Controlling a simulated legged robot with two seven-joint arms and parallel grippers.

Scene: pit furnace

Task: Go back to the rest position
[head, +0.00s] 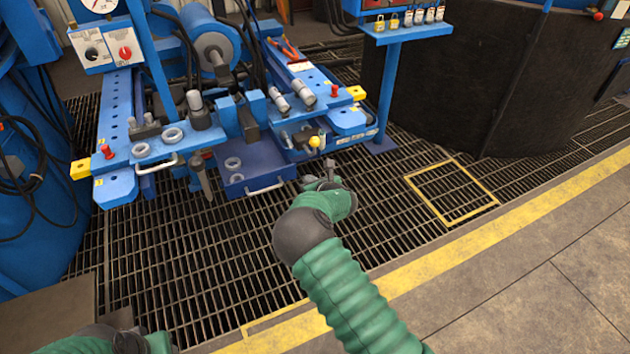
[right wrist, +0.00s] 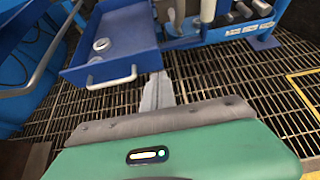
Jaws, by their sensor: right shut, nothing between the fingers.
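My right gripper (head: 320,184) is in the middle of the head view, at the end of the green-sleeved arm. It is over the floor grating, just right of and in front of the blue drawer (head: 262,176). In the right wrist view its fingers (right wrist: 158,90) are together and hold nothing. They point toward the front right corner of the drawer (right wrist: 145,62), where a gap cannot be judged. Part of my left arm (head: 100,342) shows at the lower left edge of the head view; its gripper is out of the picture.
The blue machine bench (head: 118,150) stands behind, with grey rings (head: 173,135), a yellow knob (head: 315,142) and red knobs. A control stand (head: 392,85) and a large dark round furnace wall (head: 460,80) are at right. Open grating (head: 380,200) and a yellow-edged walkway (head: 540,260) are clear.

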